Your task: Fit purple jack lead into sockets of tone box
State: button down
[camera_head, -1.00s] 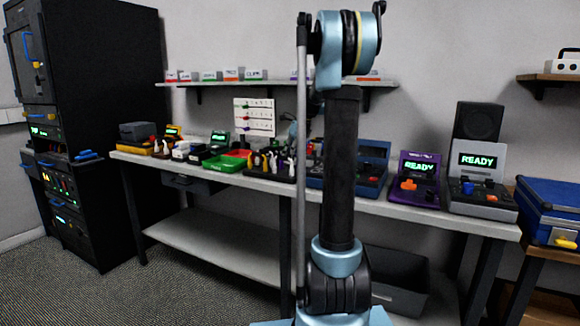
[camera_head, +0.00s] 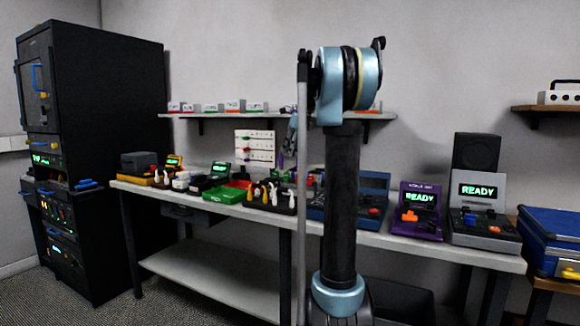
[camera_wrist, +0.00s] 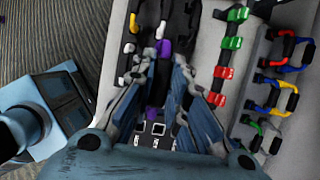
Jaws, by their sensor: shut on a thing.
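The purple jack lead (camera_wrist: 163,48) shows between my gripper's fingers in the wrist view, with another purple part (camera_wrist: 152,113) lower down, between the finger links. My gripper (camera_wrist: 167,62) is shut on the lead. In the head view my gripper (camera_head: 291,135) is partly hidden behind my arm, above the bench, with a thin purple piece (camera_head: 281,160) beside it. I cannot tell for sure which device is the tone box. A purple device (camera_head: 418,212) with a lit READY screen stands right of my arm. No socket is clearly visible.
The bench (camera_head: 470,252) also carries a grey READY device (camera_head: 485,210), a blue case (camera_head: 372,195), a green tray (camera_head: 228,192) and a dark rack of plugs (camera_head: 270,196). In the wrist view, red and green connectors (camera_wrist: 222,78) and coloured loops (camera_wrist: 285,75) lie to the right.

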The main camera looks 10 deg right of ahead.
jog(key=shift+r, duration=2.75)
